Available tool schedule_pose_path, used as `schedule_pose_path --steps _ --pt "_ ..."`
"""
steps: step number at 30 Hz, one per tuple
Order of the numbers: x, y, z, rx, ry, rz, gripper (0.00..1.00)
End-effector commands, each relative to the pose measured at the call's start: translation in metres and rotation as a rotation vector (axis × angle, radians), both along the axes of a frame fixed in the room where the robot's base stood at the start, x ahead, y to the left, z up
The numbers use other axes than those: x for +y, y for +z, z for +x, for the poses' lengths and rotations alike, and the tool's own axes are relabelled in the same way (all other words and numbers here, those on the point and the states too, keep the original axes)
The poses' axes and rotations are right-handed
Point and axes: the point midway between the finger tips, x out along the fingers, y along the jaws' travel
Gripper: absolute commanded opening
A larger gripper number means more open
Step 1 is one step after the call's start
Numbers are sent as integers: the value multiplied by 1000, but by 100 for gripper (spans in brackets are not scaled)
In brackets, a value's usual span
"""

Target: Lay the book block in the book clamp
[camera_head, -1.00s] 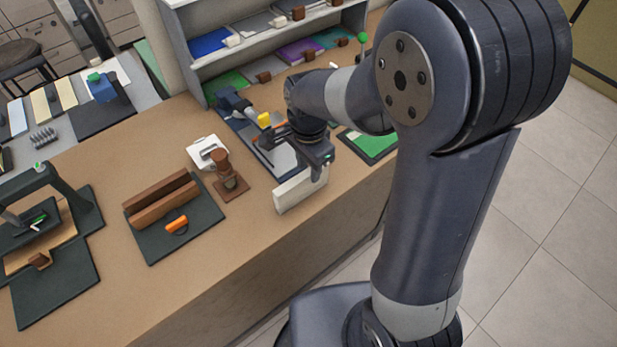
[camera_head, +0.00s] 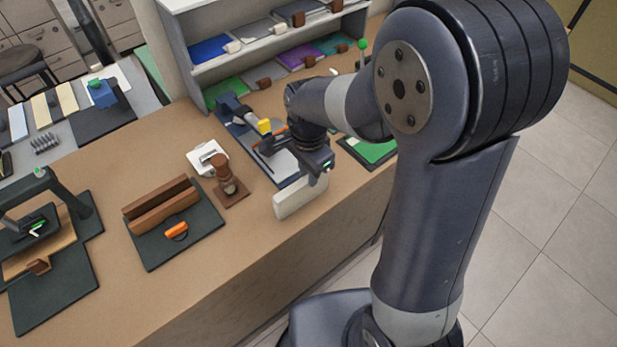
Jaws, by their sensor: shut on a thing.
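The book block (camera_head: 299,197) is a white, flat slab near the counter's front edge. My gripper (camera_head: 318,178) is shut on its upper edge and holds it on edge; I cannot tell whether its lower edge touches the counter. The fingertips are partly hidden by the wrist. The book clamp (camera_head: 163,208) appears to be the pair of brown wooden bars on a dark green board, with an orange handle (camera_head: 176,231) in front. It stands left of the book block, with nothing seen between the bars.
A brown wooden stamp-like tool (camera_head: 227,180) and a white device (camera_head: 206,157) stand between clamp and block. A dark press (camera_head: 45,215) is at the left. A blue tool with a yellow part (camera_head: 264,126) lies behind my gripper. A shelf (camera_head: 270,55) rises at the back.

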Motion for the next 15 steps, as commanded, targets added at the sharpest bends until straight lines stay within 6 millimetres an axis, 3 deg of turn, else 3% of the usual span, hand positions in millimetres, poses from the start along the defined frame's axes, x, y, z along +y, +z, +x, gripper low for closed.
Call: schedule_pose_path --steps 9,15 --pt "0 2 0 -1 0 1 0" --pt "0 28 0 -2 0 0 0"
